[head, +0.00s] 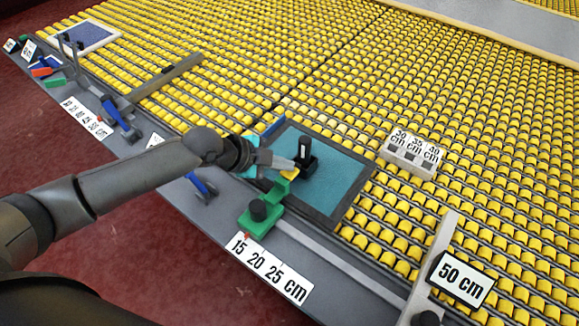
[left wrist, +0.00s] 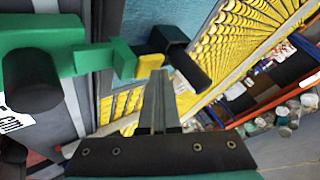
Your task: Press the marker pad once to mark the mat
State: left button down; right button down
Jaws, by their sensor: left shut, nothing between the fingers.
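The mat (head: 338,188) is a teal rectangle with a dark border, lying on the yellow roller bed. A black block with an upright black handle (head: 304,150) stands on it, probably the marker pad; it also shows in the left wrist view (left wrist: 188,68). A green stepped bracket (head: 275,192) with a yellow tip (head: 289,174) reaches from a green base with a black knob (head: 258,210) to beside the block. My left gripper (head: 291,164) is shut and empty, its tips close to the yellow tip and block. I cannot tell whether they touch. My right gripper is not in view.
A grey rail carries a "15 20 25 cm" label (head: 268,268) and blue-handled clamps (head: 120,118). A "30 35 40 cm" block (head: 412,155) lies right of the mat, and a "50 cm" sign (head: 461,279) stands front right. The rollers behind the mat are clear.

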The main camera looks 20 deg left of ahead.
pick_arm(q)
jog(key=shift+r+p, duration=0.9)
jog(key=shift+r, duration=0.1)
notch_tip(320, 180, up, 5)
jog(key=p, duration=0.4)
jog(key=shift+p, duration=0.35)
